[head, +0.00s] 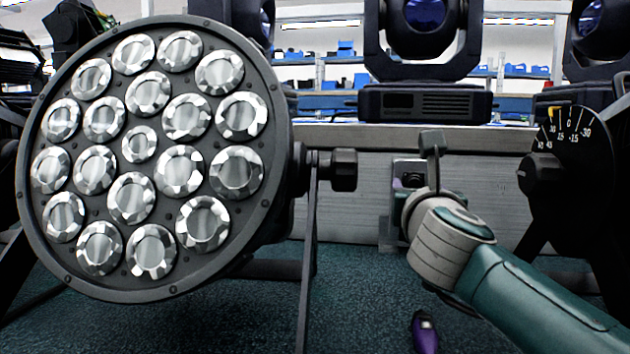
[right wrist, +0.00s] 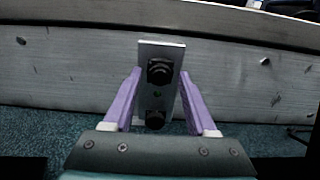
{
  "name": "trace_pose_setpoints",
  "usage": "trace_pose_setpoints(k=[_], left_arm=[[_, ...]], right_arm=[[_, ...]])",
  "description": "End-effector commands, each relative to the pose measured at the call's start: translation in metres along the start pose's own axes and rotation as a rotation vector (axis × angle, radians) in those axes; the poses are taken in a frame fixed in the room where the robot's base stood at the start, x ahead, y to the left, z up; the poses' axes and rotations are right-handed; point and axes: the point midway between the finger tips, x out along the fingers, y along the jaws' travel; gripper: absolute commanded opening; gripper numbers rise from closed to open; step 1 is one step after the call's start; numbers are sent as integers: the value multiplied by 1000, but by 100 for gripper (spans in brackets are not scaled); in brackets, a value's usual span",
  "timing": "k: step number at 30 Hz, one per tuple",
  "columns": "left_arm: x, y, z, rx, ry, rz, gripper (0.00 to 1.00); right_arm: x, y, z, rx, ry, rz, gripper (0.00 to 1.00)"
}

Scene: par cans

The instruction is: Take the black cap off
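A small upright metal plate (right wrist: 176,52) stands before the grey wooden board and carries a black cap-like piece (right wrist: 160,70) high up. A second dark round piece (right wrist: 155,119) is lower on it. I cannot tell which is the cap meant. My right gripper (right wrist: 161,73) is open, its purple fingers on either side of the plate in the right wrist view, with a gap to the upper black piece; contact with the plate is unclear. My left gripper cannot be made out for certain.
A big round par can (head: 135,145) with several lenses fills the left, with a black side knob (head: 344,170). A black dial (head: 570,165) is at right. Moving-head lights (head: 425,103) stand behind the board (head: 350,205). A purple piece (head: 426,333) shows at the bottom edge.

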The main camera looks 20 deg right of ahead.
Motion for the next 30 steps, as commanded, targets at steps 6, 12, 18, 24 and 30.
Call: trace_pose_setpoints(k=[6,12,18,24,30], left_arm=[[0,0,0,0,0,0,100],[0,0,0,0,0,0,100],[0,0,0,0,0,0,100],[0,0,0,1,0,-1,100],[0,0,0,1,0,-1,100]], right_arm=[[0,0,0,0,0,0,32],[0,0,0,0,0,0,9],[0,0,0,0,-1,0,0],[0,0,0,0,-1,0,0],[0,0,0,0,-1,0,0]])
